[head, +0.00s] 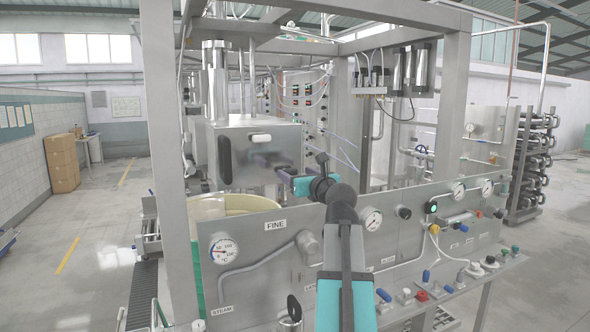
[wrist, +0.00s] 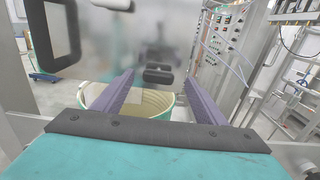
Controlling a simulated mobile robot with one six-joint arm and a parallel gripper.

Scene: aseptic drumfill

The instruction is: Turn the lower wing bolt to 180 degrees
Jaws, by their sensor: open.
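The lower wing bolt appears as a short dark bar (wrist: 158,74) on the steel box face in the wrist view, lying roughly level. It shows between the tips of my gripper (wrist: 163,82), which is open with a finger to either side. I cannot tell how far ahead of the tips the bar is. Another wing bolt (wrist: 108,4) shows higher up at the top edge. The lower bolt is not clearly visible there.
A black handle (head: 225,160) sticks out on the left of the box face, near the left finger in the wrist view (wrist: 72,35). A round drum (head: 248,203) stands below.

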